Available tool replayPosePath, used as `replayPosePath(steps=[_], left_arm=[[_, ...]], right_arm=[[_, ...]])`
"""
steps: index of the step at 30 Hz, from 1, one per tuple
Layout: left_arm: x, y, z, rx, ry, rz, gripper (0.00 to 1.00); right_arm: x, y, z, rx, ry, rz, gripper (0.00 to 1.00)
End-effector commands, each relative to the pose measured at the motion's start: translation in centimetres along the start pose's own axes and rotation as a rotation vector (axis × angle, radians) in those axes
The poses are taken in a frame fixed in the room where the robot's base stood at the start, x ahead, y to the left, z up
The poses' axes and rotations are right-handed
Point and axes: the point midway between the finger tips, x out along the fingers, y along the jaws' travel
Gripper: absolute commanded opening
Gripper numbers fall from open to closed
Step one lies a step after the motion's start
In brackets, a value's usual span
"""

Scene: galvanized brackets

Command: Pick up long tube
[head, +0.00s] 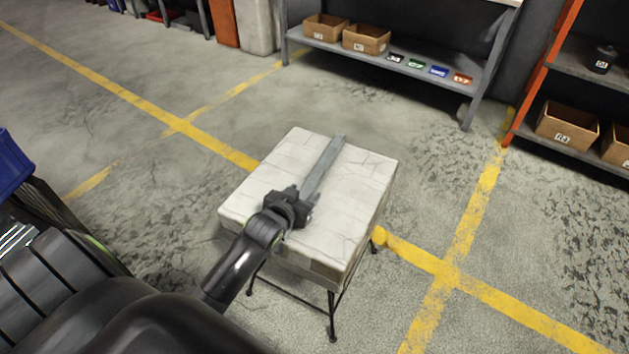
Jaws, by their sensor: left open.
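A long grey metal tube (325,163) lies on a small table with a pale, cracked stone-like top (355,190). It runs from near the table's far edge towards the front left. My left gripper (300,197) is open at the near end of the tube, over the table top. The gripper hides that near end, and I cannot tell whether the jaws touch it. My right gripper is not in view.
A grey metal shelf (430,84) with cardboard boxes (366,39) and small coloured labels stands behind the table. An orange-framed rack (541,75) stands at the right. Open concrete floor with yellow lines surrounds the table.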

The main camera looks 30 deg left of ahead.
Motion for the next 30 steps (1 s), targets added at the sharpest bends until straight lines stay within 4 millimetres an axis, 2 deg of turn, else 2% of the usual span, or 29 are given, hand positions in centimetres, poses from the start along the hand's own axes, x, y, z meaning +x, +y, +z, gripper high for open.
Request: replayPosePath(steps=[3, 15, 25, 29, 30], left_arm=[[0.0, 0.0, 0.0, 0.000, 0.000, 0.000, 0.50], [-0.1, 0.0, 0.0, 0.000, 0.000, 0.000, 0.00], [-0.1, 0.1, -0.5, 0.001, 0.007, 0.002, 0.00], [-0.7, 0.1, -1.8, 0.001, 0.008, 0.002, 0.00], [-1.0, 0.1, -2.5, 0.001, 0.010, 0.002, 0.00]], right_arm=[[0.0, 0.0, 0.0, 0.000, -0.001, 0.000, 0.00], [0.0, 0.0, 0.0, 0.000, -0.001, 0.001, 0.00], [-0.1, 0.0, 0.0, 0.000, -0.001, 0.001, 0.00], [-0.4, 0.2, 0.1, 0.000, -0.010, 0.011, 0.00], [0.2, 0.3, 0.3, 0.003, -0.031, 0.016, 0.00]])
